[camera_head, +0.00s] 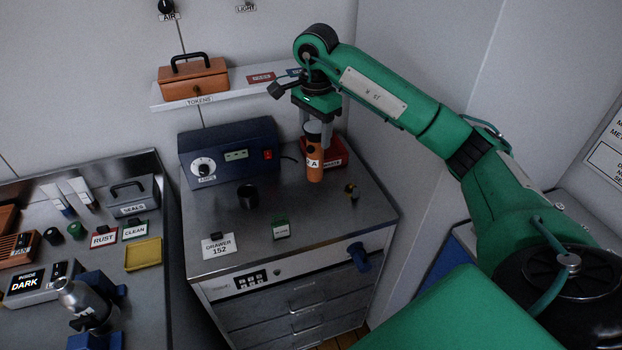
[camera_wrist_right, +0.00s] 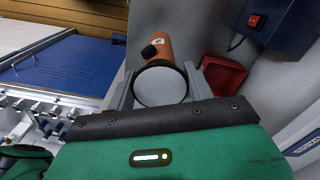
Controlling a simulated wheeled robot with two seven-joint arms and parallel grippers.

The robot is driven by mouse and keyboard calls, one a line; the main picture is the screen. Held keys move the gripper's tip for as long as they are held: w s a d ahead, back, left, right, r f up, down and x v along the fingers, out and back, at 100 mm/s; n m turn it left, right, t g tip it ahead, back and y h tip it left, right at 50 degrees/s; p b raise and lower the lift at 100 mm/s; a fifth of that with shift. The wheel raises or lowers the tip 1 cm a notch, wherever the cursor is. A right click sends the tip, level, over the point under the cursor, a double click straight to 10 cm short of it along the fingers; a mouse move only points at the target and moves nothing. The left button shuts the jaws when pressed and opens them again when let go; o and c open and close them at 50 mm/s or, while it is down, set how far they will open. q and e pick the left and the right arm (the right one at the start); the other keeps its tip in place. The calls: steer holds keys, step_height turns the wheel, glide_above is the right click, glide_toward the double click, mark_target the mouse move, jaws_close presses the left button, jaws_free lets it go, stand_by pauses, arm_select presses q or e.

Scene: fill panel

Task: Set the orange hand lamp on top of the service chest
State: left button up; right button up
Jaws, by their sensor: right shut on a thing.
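The orange hand lamp (camera_head: 315,161) is upright in my right gripper (camera_head: 318,125), over the back right part of the service chest top. It has a dark head and a white label. In the right wrist view the lamp (camera_wrist_right: 161,48) shows its pale round face between the two fingers of the gripper (camera_wrist_right: 160,88), which is shut on it. Whether its lower end touches the chest top, I cannot tell. The service chest (camera_head: 300,225) has a grey metal top and drawers below. My left gripper is not in view.
A shelf (camera_head: 225,88) hangs behind. The chest top's front right is clear.

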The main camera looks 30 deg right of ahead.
mark_target(315, 146)
step_height(315, 146, down, 11)
steer(key=p, duration=0.2)
steer(key=shift+f+p, duration=0.1)
steer(key=shift+p, duration=0.2)
step_height(315, 146, down, 4)
steer(key=shift+r+p, duration=0.2)
steer(key=shift+p, duration=0.55)
steer(key=shift+f, duration=0.3)
steer(key=o, duration=1.5)
steer(key=shift+r, duration=0.1)
step_height(315, 146, up, 11)
steer(key=b, duration=0.4)
steer(key=shift+b, duration=0.35)
steer(key=shift+r, duration=0.55)
